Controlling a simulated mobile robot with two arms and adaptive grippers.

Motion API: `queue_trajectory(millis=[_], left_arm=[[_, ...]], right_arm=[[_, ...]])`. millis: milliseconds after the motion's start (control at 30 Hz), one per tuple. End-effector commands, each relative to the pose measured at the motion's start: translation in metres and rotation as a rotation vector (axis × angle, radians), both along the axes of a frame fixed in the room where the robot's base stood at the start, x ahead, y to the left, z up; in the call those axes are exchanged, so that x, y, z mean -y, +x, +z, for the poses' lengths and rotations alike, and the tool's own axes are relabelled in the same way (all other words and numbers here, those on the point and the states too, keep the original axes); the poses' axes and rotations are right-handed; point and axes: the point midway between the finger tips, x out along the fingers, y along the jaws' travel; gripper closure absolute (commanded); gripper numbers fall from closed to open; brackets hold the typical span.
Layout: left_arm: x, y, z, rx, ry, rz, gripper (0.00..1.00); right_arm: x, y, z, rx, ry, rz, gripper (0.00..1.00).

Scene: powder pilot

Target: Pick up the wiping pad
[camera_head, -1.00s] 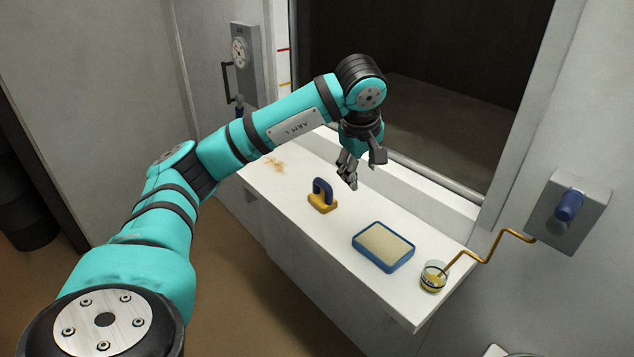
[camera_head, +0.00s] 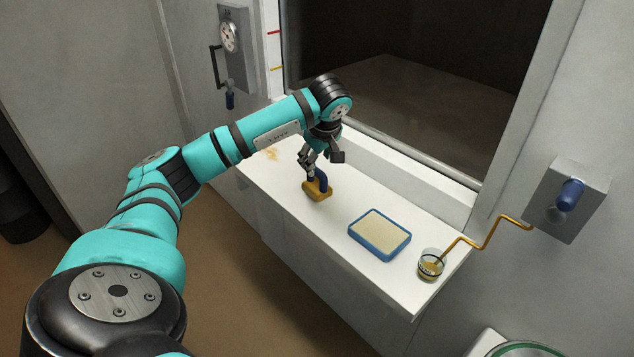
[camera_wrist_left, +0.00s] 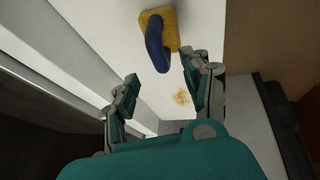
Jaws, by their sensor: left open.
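The wiping pad is a yellow block with a blue arched handle (camera_head: 317,190) and stands on the white counter (camera_head: 345,205). My left gripper (camera_head: 321,157) is open and empty, just above and behind the handle in the head view. In the left wrist view the pad (camera_wrist_left: 172,27) lies beyond the open fingers (camera_wrist_left: 158,92), near the top, with its blue handle pointing toward them. The handle does not appear to be between the fingertips. The gripper hides part of the handle top in the head view. My right gripper is not in view.
A blue-rimmed tray with a beige surface (camera_head: 379,234) lies right of the pad. A small glass (camera_head: 430,264) stands near the counter's right end, below a bent yellow tube (camera_head: 487,240). A brown stain (camera_head: 271,154) marks the counter. A window ledge runs behind.

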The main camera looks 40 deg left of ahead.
Motion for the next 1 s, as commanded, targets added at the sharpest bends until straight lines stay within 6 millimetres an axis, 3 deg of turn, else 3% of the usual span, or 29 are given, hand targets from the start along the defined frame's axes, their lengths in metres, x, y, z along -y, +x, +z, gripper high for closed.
queue_trajectory(millis=[400, 667, 1000], left_arm=[[-0.014, 0.01, -0.046, -0.002, 0.0, 0.001, 0.51], [-0.015, 0.012, -0.049, 0.001, 0.0, 0.0, 0.51], [-0.015, 0.011, -0.049, 0.001, 0.0, 0.0, 0.94]], right_arm=[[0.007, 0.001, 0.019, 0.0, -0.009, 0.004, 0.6], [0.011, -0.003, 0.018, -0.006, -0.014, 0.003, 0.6], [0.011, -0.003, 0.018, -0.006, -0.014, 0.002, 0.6]])
